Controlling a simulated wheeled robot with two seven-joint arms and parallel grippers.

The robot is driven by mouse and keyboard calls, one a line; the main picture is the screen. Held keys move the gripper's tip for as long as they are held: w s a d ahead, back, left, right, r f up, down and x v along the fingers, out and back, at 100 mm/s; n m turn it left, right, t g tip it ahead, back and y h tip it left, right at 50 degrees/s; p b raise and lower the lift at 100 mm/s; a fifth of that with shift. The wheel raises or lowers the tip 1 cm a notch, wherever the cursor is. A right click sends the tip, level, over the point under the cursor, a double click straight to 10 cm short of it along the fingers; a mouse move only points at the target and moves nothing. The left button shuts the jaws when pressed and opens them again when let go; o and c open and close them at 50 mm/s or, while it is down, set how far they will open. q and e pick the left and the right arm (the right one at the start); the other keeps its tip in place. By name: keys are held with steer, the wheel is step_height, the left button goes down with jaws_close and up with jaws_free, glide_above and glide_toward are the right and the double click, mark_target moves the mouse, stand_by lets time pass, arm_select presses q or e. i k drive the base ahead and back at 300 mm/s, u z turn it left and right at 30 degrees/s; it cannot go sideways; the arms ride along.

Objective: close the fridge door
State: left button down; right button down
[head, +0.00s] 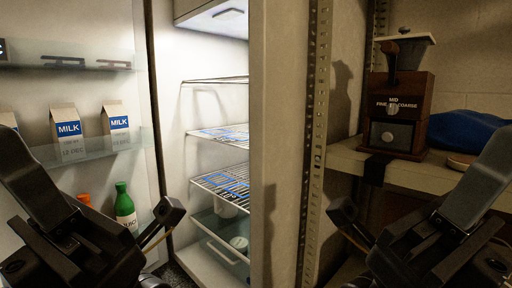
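The fridge (214,62) stands open in the middle of the head view, with its lit inside showing. Its door (100,28) is swung wide open at the left, its inner side facing me. The door's clear shelves hold white milk cartons (67,127) and a green bottle (124,205). My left gripper (105,190) is open and empty in front of the door's lower part; I cannot tell whether it touches the door. My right gripper (418,185) is open and empty at the lower right, in front of the shelf unit. The door's outer side and any handle are hidden.
A metal shelf unit (318,110) stands right of the fridge's side wall (275,120). Its board (345,160) bears a wooden coffee grinder (400,105) and a blue cloth-like item (465,130). Wire shelves (222,183) and a clear drawer (215,245) are inside the fridge.

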mark_target(92, 30)
steer(key=k, duration=0.5)
steer(key=u, duration=1.75)
steer(key=i, duration=1.35)
steer(key=z, duration=1.25)
